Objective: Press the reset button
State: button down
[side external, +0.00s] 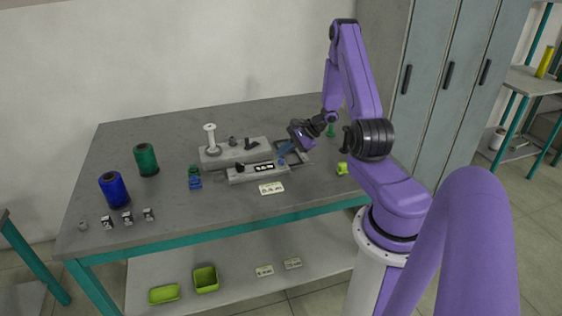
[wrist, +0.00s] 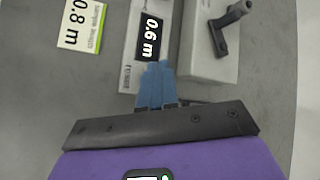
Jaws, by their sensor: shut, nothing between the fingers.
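The grey counter box (side external: 250,177) stands on the table in front of the winder, with a dark display reading 0.6 m in the wrist view (wrist: 151,37). A small blue button (side external: 282,162) sits at its right end in the side view. My gripper (side external: 283,152) is shut and empty, its blue fingers pointing down just above that end. In the wrist view my fingertips (wrist: 155,66) overlap the box just below the display, and the button is hidden. I cannot tell whether they touch it.
The winder (side external: 236,152) with a white spool (side external: 210,138) and crank stands behind the box. A 0.8 m card (wrist: 80,25) lies in front. Blue (side external: 114,189) and green (side external: 146,159) thread spools stand at left. The table's front middle is mostly clear.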

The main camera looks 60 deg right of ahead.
aim_at(284, 161)
jog(key=shift+f, duration=0.15)
jog(key=shift+f, duration=0.2)
jog(key=shift+f, duration=0.45)
dwell(0.7)
jog(key=shift+r, duration=0.1)
dwell(0.3)
jog(key=shift+r, duration=0.8)
jog(key=shift+r, duration=2.5)
